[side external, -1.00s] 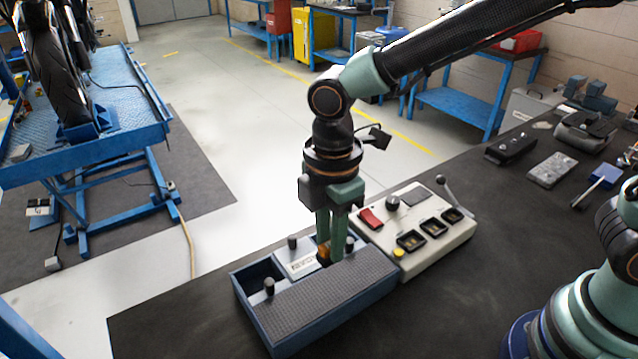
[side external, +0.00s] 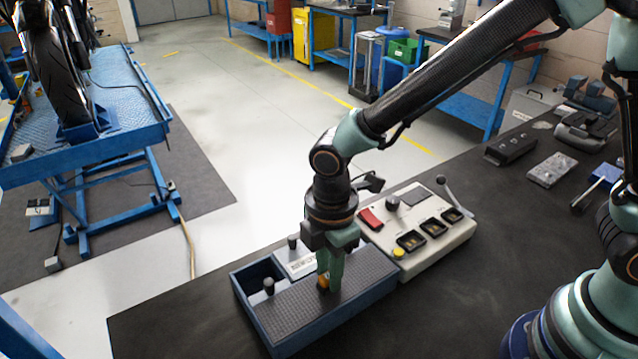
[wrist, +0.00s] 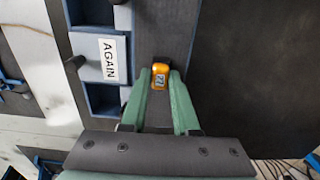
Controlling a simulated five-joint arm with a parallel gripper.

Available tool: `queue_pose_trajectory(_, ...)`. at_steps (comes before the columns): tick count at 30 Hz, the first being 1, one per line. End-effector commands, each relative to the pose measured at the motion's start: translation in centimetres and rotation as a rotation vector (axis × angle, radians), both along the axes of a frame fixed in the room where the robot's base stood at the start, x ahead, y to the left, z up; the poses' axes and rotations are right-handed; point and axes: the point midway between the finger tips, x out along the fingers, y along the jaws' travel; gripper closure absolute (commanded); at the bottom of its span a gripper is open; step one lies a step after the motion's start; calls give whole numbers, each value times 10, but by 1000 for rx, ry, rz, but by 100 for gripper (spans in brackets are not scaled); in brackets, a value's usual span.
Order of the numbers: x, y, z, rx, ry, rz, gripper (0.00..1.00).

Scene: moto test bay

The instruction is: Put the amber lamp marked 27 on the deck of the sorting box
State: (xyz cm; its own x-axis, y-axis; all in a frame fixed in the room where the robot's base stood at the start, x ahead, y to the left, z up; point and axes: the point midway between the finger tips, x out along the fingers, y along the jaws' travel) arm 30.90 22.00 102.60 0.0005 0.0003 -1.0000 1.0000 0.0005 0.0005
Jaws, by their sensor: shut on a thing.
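The amber lamp (side external: 322,283) is between the fingertips of my gripper (side external: 329,288), which is shut on it. In the wrist view the lamp (wrist: 160,76) shows a pale face with small dark digits, hard to read. My gripper points down over the dark textured deck (side external: 275,316) of the blue-grey sorting box (side external: 330,323). The lamp is over the deck, low; I cannot tell whether it touches. In the wrist view the deck (wrist: 165,28) runs beneath the fingers, with the AGAIN label (wrist: 110,58) and open compartments to its left.
A cream control panel (side external: 425,243) with a red switch, yellow button and lever adjoins the box at right. Metal parts (side external: 551,170) lie at the table's far right. The dark table (side external: 430,310) in front of the panel is clear.

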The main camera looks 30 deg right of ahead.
Motion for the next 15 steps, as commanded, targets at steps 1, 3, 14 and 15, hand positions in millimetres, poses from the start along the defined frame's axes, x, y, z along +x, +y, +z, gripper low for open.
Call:
queue_pose_trajectory(1, 0, 0, -1, -1, 1, 0, 64)
queue_pose_trajectory(3, 0, 0, -1, 0, 1, 0, 42)
queue_pose_trajectory(14, 0, 0, 2, 1, -1, 0, 42)
queue_pose_trajectory(15, 0, 0, 5, 1, -1, 0, 42)
